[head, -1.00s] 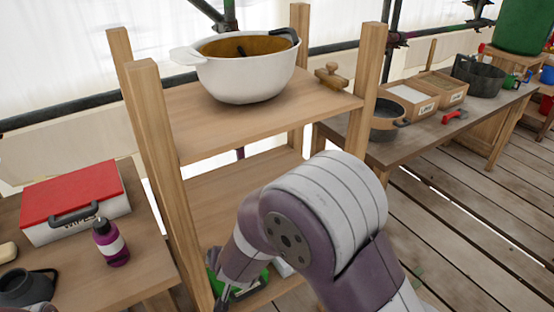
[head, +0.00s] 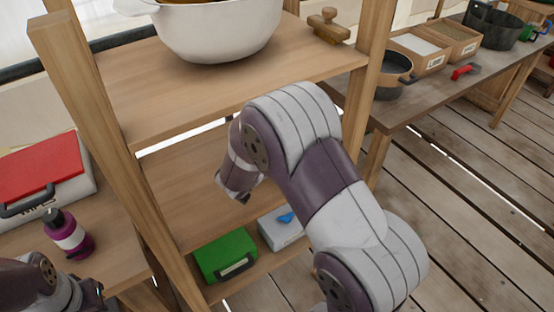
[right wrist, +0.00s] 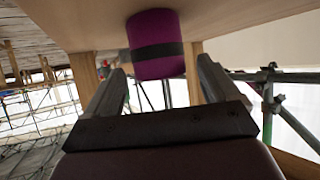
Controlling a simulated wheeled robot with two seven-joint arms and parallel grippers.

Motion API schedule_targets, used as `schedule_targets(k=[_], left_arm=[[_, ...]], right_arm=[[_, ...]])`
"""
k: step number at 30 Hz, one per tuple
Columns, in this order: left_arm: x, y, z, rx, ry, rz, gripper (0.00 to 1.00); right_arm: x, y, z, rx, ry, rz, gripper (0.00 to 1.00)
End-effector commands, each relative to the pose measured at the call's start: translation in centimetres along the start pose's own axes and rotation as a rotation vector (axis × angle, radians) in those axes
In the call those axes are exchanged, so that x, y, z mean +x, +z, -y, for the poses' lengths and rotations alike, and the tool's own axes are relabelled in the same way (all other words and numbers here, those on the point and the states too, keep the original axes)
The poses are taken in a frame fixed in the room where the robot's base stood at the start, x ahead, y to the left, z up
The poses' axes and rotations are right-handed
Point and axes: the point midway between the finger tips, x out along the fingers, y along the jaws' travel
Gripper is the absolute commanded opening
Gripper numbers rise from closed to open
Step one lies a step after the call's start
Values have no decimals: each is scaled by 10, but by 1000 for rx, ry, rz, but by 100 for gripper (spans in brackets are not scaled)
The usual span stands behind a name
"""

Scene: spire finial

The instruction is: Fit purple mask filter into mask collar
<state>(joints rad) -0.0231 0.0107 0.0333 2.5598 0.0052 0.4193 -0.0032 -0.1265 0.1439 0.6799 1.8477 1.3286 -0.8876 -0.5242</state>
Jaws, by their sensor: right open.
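In the right wrist view, a purple cylinder with a black band, which looks like the mask filter (right wrist: 155,42), shows ahead between the fingers of my right gripper (right wrist: 162,70). The fingers are apart and do not visibly grip it. It meets a wooden board at the top of that view. In the head view my right arm reaches to the middle of the shelf rack, and the filter cannot be seen there. My left arm shows at the lower left corner; its gripper is mostly cut off. I cannot make out a mask collar.
The wooden rack's top board (head: 215,85) holds a white pot (head: 218,32) and a wooden block (head: 328,25). A green case (head: 226,256) and a white box (head: 280,228) sit low down. A red-lidded box (head: 40,175) and purple bottle (head: 69,236) stand left.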

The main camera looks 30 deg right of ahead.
Motion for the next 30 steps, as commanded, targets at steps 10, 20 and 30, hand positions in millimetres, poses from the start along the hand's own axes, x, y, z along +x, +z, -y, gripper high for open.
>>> schedule_targets(k=[10,20,30], left_arm=[[10,1,0,0,0,0,0],[10,1,0,0,0,0,0],[9,1,0,0,0,0,0]], right_arm=[[38,2,0,-1,-1,0,88],[38,2,0,-1,0,1,32],[36,0,0,-1,0,2,32]])
